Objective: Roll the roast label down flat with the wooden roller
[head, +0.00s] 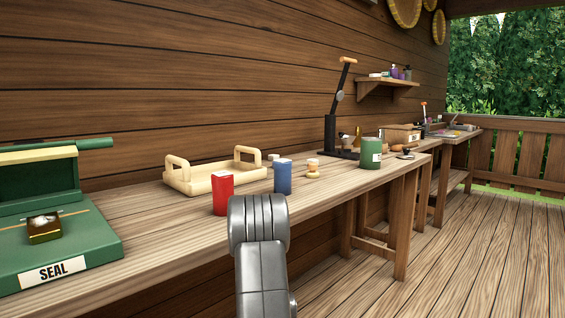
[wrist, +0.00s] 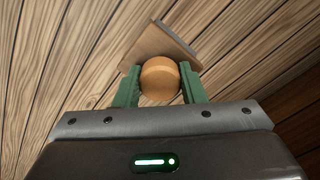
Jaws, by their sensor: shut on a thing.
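In the wrist view my gripper (wrist: 160,68) is shut, its two green fingers on either side of a round, light-wood piece (wrist: 160,82), which looks like the end of the wooden roller. Only its rounded end shows; the rest is hidden. A flat tan square (wrist: 163,42) lies just beyond it, turned at an angle over the planks; I cannot tell whether it is the roast label or whether the wood touches it. In the head view my grey arm stands in front of the bench and my gripper cannot be made out.
The bench (head: 130,285) holds a red tin (head: 222,193), a blue tin (head: 282,177), a wooden tray (head: 215,178) and a green canister (head: 371,154). A green sealing press (head: 75,245) stands at left, a black lever press (head: 331,130) farther back. The front bench edge is near my arm.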

